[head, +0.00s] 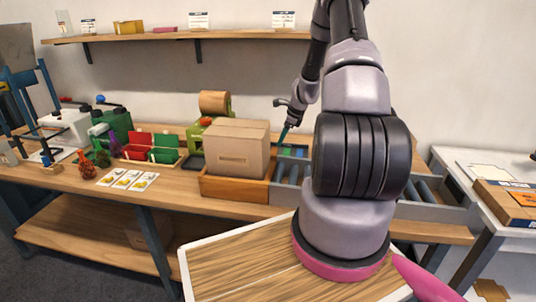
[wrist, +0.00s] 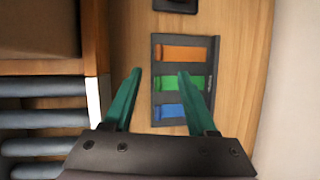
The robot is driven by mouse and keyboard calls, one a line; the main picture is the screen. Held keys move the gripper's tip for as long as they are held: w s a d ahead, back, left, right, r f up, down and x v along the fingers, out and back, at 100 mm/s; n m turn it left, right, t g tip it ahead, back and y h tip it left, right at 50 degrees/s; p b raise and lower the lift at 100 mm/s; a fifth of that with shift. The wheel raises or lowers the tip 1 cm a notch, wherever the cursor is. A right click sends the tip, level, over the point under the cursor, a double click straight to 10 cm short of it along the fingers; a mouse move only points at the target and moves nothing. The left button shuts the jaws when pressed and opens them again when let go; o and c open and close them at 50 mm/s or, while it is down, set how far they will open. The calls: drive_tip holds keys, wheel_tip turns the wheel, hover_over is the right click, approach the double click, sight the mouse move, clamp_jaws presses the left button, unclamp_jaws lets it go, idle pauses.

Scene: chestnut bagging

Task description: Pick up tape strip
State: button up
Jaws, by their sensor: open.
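In the wrist view a dark tray (wrist: 208,68) lies on the wooden bench with three tape strips in it: an orange strip (wrist: 180,54), a green strip (wrist: 169,83) and a blue strip (wrist: 170,111). My gripper (wrist: 159,72) is open and empty, its two teal fingers spread apart. The left finger is over bare wood left of the tray. The right finger is over the tray and covers part of the green and blue strips. In the head view my gripper (head: 284,132) points down near the tray, which is partly hidden.
A closed cardboard box (head: 237,148) stands in a wooden holder left of my gripper in the head view. Grey rollers (wrist: 45,118) lie at the left in the wrist view. A tape dispenser (head: 214,103) stands behind the box. Red (head: 139,151) and green (head: 164,155) bins are further left.

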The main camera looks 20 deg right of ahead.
sight(273, 152)
drive_tip(key=x, duration=0.9)
drive_tip(key=shift+w+a+f, duration=0.1)
drive_tip(key=shift+a+f, duration=0.05)
drive_tip(key=shift+a, duration=0.1)
clamp_jaws()
